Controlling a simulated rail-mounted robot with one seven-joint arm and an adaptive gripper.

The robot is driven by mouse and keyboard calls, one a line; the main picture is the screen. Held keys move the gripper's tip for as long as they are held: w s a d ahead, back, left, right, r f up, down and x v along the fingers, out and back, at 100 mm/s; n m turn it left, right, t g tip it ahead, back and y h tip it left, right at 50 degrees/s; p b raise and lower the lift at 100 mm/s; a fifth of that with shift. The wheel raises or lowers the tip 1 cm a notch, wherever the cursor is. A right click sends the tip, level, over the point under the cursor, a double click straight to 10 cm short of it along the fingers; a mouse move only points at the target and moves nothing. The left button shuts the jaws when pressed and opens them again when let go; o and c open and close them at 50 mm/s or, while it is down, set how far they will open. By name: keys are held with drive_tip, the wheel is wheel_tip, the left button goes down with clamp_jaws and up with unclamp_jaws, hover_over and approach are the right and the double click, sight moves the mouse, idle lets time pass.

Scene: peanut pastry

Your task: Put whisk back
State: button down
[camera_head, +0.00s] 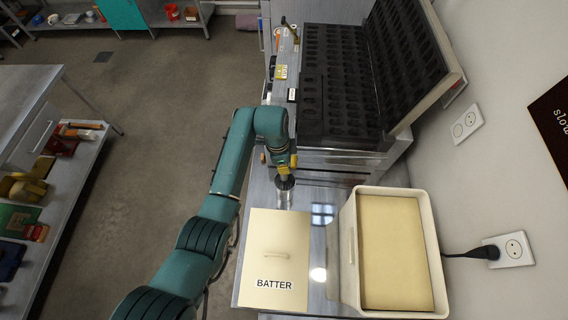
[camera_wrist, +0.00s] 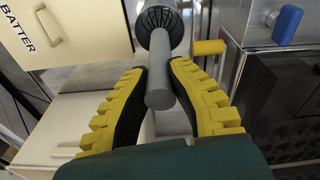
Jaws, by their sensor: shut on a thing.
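The whisk (camera_wrist: 160,70) has a grey handle and a dark, round wire head (camera_wrist: 160,22). My gripper (camera_wrist: 160,75) has yellow fingers with black pads, and they are closed on the handle from both sides. In the head view, my gripper (camera_head: 286,165) is above the metal table, just beyond the batter box. The whisk's dark part (camera_head: 285,183) shows below the fingers, above a small shiny metal shape (camera_head: 284,198). I cannot tell whether the whisk touches that shape or the table.
A cream box lid marked BATTER (camera_head: 275,240) lies nearest my gripper. A white tub of yellow batter (camera_head: 445,285) stands to the right by the wall. An open waffle-type machine with dark moulded plates (camera_head: 335,95) stands behind. Bare metal table (camera_head: 320,250) shows between lid and tub.

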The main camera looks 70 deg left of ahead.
drive_tip(key=shift+f, duration=0.25)
idle(0.4)
drive_tip(key=c, duration=1)
unclamp_jaws()
drive_tip(key=shift+c, duration=0.2)
wheel_tip(320, 180, up, 12)
drive_tip(key=s, duration=0.1)
drive_tip(key=shift+s+a, duration=0.15)
drive_tip(key=shift+a, duration=0.2)
